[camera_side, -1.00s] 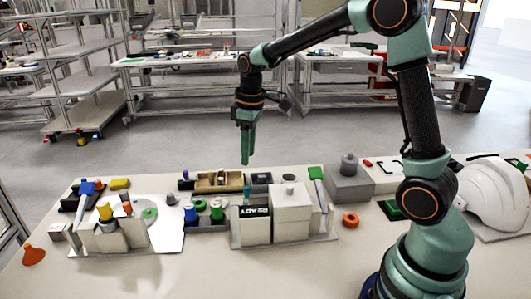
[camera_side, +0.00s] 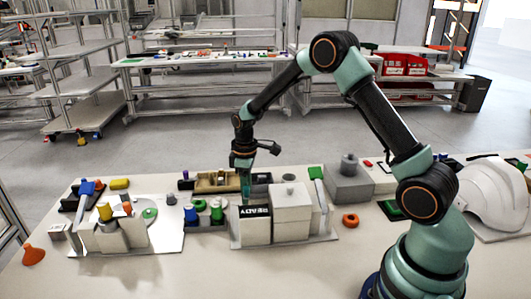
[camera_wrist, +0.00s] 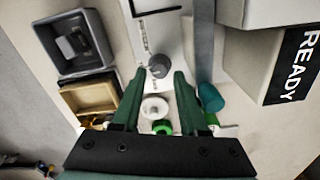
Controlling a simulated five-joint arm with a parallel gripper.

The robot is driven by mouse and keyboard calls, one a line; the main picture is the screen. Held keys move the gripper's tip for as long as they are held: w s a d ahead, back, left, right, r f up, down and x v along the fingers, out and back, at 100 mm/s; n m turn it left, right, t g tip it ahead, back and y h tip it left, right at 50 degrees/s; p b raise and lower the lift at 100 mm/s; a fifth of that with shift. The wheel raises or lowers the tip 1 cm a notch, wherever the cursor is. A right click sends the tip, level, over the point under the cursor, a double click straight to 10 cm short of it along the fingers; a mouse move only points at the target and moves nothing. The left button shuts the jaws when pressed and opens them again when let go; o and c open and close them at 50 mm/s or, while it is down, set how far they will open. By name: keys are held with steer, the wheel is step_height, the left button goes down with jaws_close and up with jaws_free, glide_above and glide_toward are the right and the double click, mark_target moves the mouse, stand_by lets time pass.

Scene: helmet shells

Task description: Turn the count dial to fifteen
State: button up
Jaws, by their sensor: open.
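A small grey round knob (camera_wrist: 158,66), which looks like the count dial, stands on a white plate with printed marks in the wrist view. The marks are too small to read, so I cannot tell its setting. My gripper (camera_wrist: 160,74) is open, and its two green fingers appear on either side of the knob in that view. I cannot tell whether they touch it or are still above it. In the side view my gripper (camera_side: 246,198) points down just behind the READY sign (camera_side: 256,211), and the knob is not distinguishable there.
A pale box (camera_side: 291,215) stands right of the gripper, close by. A wooden tray (camera_wrist: 92,101) and a dark grey bin (camera_wrist: 98,38) lie to the left in the wrist view. A teal cylinder (camera_wrist: 210,97) is beside the right finger. A white helmet shell (camera_side: 492,195) sits far right.

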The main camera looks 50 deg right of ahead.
steer(key=shift+f, duration=1.3)
jaws_close()
steer(key=shift+m, duration=0.3)
steer(key=m, duration=1.1)
steer(key=shift+m, duration=0.3)
